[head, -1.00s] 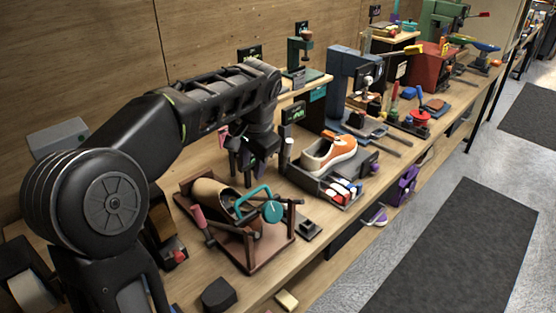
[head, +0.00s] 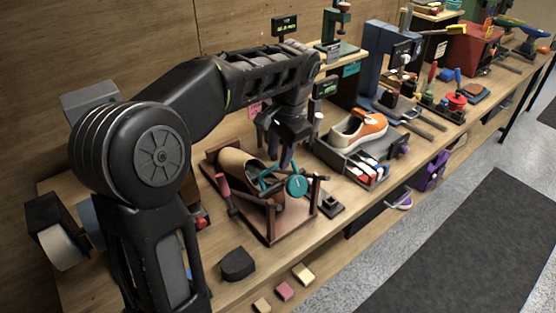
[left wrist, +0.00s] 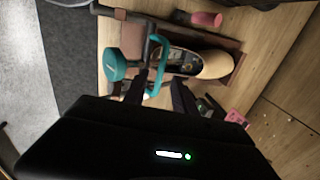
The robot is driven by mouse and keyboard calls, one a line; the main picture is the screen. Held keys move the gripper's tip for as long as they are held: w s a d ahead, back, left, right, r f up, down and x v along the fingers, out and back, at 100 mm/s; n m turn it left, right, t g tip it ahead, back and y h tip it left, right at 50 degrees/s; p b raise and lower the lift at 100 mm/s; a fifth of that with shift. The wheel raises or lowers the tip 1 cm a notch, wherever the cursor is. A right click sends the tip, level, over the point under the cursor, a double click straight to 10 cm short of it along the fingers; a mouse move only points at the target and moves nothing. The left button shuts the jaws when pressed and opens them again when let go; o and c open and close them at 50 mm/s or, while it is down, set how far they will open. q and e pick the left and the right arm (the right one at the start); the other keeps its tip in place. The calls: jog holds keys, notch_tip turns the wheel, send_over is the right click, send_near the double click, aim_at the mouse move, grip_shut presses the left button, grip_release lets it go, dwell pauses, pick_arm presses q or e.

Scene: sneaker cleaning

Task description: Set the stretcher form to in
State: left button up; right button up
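The stretcher has a tan, shoe-shaped form (head: 238,161) lying on a brown wooden stand (head: 283,231). It carries a teal disc (head: 297,186) and a teal loop handle at its near end. In the left wrist view, the form (left wrist: 216,66), the teal loop (left wrist: 163,58) and the teal disc (left wrist: 114,64) show beyond my fingers. My left gripper (head: 278,158) is just above the loop end of the stretcher, pointing down. Its fingers (left wrist: 160,95) are apart, with the end of the loop between them in the picture; contact cannot be told. My right gripper is out of view.
An orange and white sneaker (head: 357,130) sits on a grey tray right of the stretcher. A pink-handled tool (head: 225,190) stands at the stand's left. Small blocks (head: 285,291) and a dark block (head: 238,263) lie near the front edge. Bench machines line the back right.

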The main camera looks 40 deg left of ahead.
pick_arm(q)
jog(key=shift+x, duration=1.25)
grip_shut()
dwell(0.5)
